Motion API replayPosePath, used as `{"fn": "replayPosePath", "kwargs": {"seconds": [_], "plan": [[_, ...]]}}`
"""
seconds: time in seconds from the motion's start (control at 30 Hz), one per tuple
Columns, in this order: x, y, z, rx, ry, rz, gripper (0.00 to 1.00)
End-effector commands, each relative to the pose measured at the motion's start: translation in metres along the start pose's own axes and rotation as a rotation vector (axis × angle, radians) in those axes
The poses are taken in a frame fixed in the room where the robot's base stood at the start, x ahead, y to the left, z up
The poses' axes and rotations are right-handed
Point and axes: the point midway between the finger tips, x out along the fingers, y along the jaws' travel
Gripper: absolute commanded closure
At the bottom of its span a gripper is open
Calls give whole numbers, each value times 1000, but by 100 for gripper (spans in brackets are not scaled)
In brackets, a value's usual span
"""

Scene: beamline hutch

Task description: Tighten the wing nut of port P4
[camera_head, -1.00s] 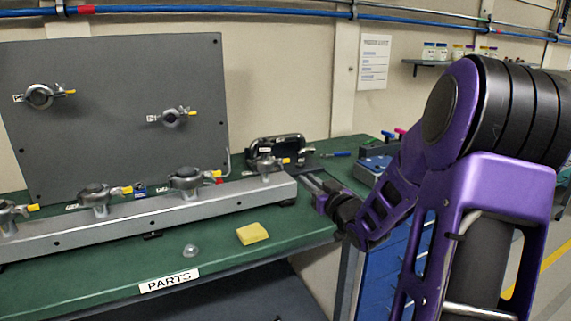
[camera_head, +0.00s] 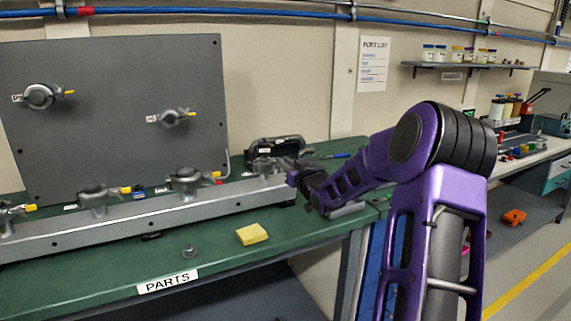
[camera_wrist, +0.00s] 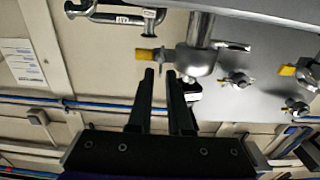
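A row of clamped ports stands on a grey rail (camera_head: 150,221) on the green bench. The rightmost port (camera_head: 264,165) has a round grey clamp with a yellow-tipped wing nut; which port is P4 cannot be read. My gripper (camera_head: 289,168) is at this port's right side and partly hides it. In the wrist view, the port's clamp (camera_wrist: 194,62) is just beyond the fingers, with its yellow wing nut (camera_wrist: 148,56) near the left fingertip. My gripper there (camera_wrist: 161,74) has its two fingers apart with nothing between them. Contact with the nut cannot be told.
A grey upright panel (camera_head: 120,120) with two more clamped ports stands behind the rail. A dark tray with a handle (camera_head: 275,146) sits behind the rightmost port. A yellow sponge (camera_head: 251,234) and a small grey part (camera_head: 189,251) lie on the bench front near the PARTS label.

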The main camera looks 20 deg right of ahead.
Motion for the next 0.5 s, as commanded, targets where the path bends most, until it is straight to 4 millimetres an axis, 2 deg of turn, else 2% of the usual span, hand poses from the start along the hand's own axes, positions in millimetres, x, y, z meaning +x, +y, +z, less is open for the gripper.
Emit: {"fn": "replayPosePath", "kwargs": {"seconds": [0.07,0.2,0.5], "plan": [[0,0,0,0,0,0,82],[0,0,0,-1,0,0,100],[0,0,0,-1,0,0,100]]}}
